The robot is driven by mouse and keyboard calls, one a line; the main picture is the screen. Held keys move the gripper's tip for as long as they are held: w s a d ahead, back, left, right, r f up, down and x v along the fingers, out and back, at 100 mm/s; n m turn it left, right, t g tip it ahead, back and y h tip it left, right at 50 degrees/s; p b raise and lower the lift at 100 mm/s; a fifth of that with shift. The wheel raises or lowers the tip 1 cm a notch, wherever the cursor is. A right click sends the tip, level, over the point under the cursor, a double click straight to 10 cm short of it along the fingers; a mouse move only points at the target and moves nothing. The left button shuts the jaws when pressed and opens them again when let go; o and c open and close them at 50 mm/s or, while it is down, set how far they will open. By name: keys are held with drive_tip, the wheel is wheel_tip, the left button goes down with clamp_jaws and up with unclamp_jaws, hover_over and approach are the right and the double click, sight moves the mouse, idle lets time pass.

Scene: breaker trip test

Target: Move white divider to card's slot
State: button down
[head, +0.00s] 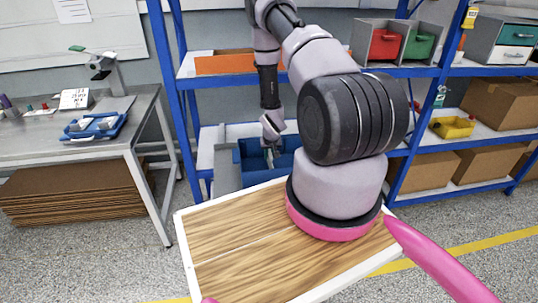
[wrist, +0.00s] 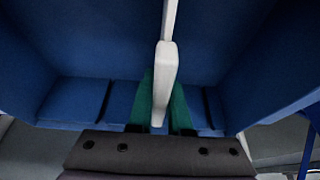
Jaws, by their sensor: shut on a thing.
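My gripper (head: 271,152) reaches into a blue bin (head: 251,173) on the shelf behind the wooden board. In the wrist view its green fingers (wrist: 162,108) are shut on the white divider (wrist: 166,65), one finger on each side. The divider is a thin white plate seen nearly edge-on, and it extends up out of the frame. Blue bin walls (wrist: 75,55) surround it, with dark slot-like lines (wrist: 104,101) left and right of the fingers. I cannot tell whether the divider sits in a slot. A white card (head: 74,98) stands on the left bench; its writing is too small to read.
The bin stands on the blue-framed shelf (head: 171,90), with an orange bin (head: 224,63) on the shelf above. The metal bench (head: 55,150) holds a blue tray (head: 94,127). A yellow bin (head: 452,127) is at the right. Open floor lies between bench and board.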

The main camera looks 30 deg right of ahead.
drive_tip(key=shift+f, duration=0.2)
drive_tip(key=c, duration=0.8)
unclamp_jaws()
drive_tip(key=shift+o, duration=0.2)
drive_tip(key=v, duration=1)
drive_tip(key=shift+s+a+r, duration=0.1)
drive_tip(key=shift+s+r, duration=0.1)
drive_tip(key=shift+r, duration=0.15)
